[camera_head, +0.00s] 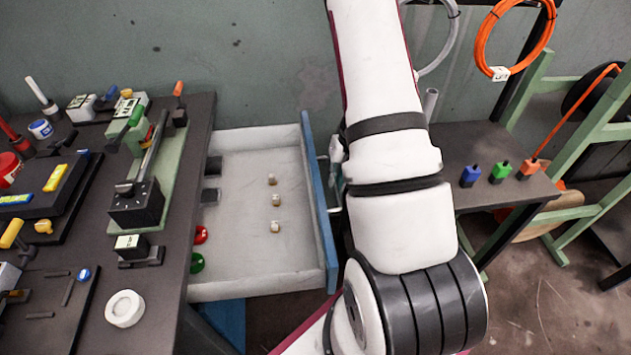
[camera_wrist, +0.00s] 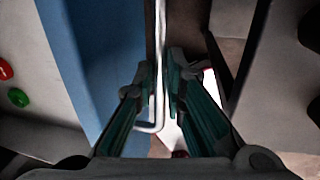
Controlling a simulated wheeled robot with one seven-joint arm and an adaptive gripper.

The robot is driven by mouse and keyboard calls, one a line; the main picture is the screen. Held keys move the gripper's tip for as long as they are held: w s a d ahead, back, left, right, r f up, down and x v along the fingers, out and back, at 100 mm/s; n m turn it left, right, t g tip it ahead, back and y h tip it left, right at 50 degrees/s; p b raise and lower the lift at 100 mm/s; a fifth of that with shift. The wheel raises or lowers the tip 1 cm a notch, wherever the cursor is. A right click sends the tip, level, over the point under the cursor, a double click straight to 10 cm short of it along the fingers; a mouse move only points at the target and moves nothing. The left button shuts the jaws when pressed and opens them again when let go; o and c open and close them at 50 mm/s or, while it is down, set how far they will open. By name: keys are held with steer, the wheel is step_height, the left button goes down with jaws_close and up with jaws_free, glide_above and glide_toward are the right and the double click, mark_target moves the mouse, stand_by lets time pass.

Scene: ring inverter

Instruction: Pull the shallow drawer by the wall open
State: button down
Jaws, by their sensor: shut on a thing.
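The shallow drawer (camera_head: 245,282) stands pulled out to the right from under the dark workbench, its pale inside showing. Its blue front panel (camera_head: 320,207) faces right. In the wrist view the blue front (camera_wrist: 85,55) runs along the left, with the metal bar handle (camera_wrist: 158,75) beside it. My gripper (camera_wrist: 160,90) has its two teal fingers on either side of the handle bar and is shut on it. In the head view my arm hides most of the gripper and part of the handle.
In the drawer lie several small beige blocks (camera_head: 275,200), a red knob (camera_head: 201,234) and a green knob (camera_head: 197,263). The workbench (camera_head: 190,200) with fixtures is left. A dark side shelf (camera_head: 480,150) with blue, green and orange pieces is right. Orange cable hangs on the wall.

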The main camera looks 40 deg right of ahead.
steer(key=shift+s+d, duration=0.45)
steer(key=shift+d, duration=0.25)
steer(key=c, duration=1.7)
jaws_free()
steer(key=shift+o, duration=0.2)
step_height(320, 180, up, 12)
steer(key=s+d, duration=0.1)
steer(key=d, duration=0.1)
steer(key=shift+s+f, duration=0.15)
steer(key=shift+a, duration=0.1)
